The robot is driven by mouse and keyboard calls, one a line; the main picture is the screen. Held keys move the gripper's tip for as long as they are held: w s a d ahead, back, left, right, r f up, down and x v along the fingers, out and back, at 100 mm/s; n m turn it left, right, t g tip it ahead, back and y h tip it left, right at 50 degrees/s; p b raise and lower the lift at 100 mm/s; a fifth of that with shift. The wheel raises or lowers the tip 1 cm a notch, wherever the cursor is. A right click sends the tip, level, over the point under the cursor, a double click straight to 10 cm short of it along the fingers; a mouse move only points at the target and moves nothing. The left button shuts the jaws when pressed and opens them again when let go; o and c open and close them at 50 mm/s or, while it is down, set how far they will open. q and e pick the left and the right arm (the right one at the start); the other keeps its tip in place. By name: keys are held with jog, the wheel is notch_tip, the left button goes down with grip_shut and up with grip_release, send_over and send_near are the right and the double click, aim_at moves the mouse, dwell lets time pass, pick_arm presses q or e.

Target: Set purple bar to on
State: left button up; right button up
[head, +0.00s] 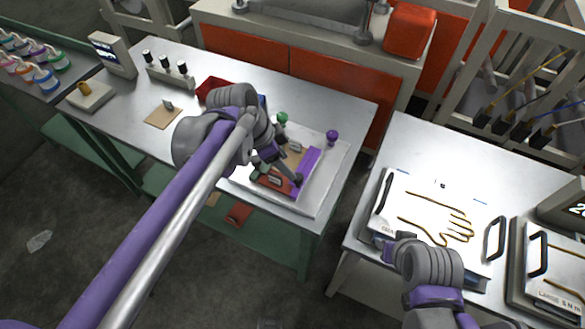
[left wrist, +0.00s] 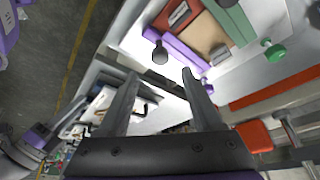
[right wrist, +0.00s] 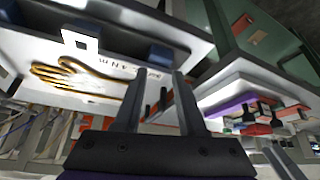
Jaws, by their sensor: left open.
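The purple bar (head: 310,168) lies along the right side of a small panel on a white board. It also shows in the left wrist view (left wrist: 180,47) and the right wrist view (right wrist: 230,105). A round dark knob (left wrist: 160,54) stands at the bar in the left wrist view. My left gripper (left wrist: 158,74) is open and empty; its fingertips point toward the bar, apart from it in that view. In the head view its dark fingers partly cover the panel. My right gripper (right wrist: 160,72) is open and empty, beside the glove plate (head: 440,205).
The panel also has a red bar (head: 273,181) and a green bar (left wrist: 232,20). A green knob (head: 282,117) and a purple knob (head: 332,136) rise behind it. A gap of floor separates the two tables. A red tray (head: 207,88) stands behind my left arm.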

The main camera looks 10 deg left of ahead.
pick_arm(q)
jog(key=shift+v, duration=1.55)
jog(key=shift+s+f, duration=0.1)
jog(key=s+a+f+n+t+y, duration=0.3)
jog(key=s+a+f+n, duration=0.5)
jog(key=s+n, duration=0.4)
jog(key=shift+s+a+f+n+t+y, duration=0.25)
jog(key=shift+s+f+y, duration=0.2)
jog(key=shift+f, duration=0.4)
